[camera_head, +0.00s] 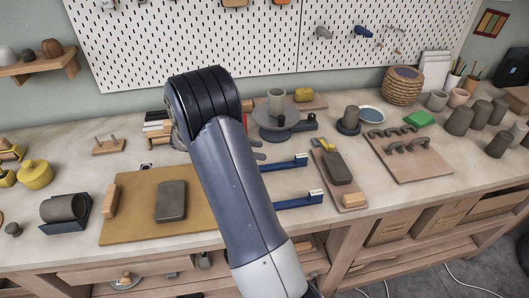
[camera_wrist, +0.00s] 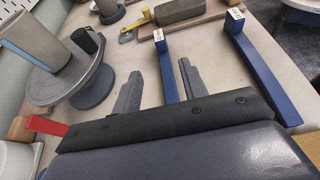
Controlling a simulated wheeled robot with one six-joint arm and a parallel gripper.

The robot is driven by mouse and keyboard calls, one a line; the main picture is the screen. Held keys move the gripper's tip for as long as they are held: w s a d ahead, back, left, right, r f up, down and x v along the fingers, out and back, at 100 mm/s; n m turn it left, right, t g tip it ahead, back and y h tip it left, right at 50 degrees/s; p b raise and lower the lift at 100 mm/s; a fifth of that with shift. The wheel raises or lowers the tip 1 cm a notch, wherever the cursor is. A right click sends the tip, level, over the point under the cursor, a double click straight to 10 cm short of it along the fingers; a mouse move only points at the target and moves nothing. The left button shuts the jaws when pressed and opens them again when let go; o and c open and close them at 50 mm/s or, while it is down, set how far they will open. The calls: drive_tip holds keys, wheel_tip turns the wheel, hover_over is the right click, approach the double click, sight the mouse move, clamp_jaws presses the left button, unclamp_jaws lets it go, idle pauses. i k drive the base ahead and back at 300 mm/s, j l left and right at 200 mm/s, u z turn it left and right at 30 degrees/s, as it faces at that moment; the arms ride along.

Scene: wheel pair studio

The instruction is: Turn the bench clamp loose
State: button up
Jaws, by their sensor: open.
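No part is plainly marked as the bench clamp. Two blue bars with white-labelled upright ends lie on the bench, the far one (camera_head: 285,163) and the near one (camera_head: 297,203); my arm hides their left ends. In the wrist view, the far blue bar (camera_wrist: 166,68) shows between my fingers and the near bar (camera_wrist: 258,75) is right of them. My gripper (camera_wrist: 160,78) is open and empty; its fingertips (camera_head: 262,149) peek out beside my arm in the head view. Whether they touch the bar I cannot tell. A red tab (camera_wrist: 46,125) shows at lower left.
A turntable (camera_head: 262,117) with a grey cup (camera_head: 276,101) stands behind my gripper; it also shows left in the wrist view (camera_wrist: 60,85). A dark block on a board (camera_head: 337,168) lies right of the bars. A tan board (camera_head: 135,195) is left of my arm.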

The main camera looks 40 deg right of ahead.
sight(330, 148)
drive_tip(key=z, duration=1.75)
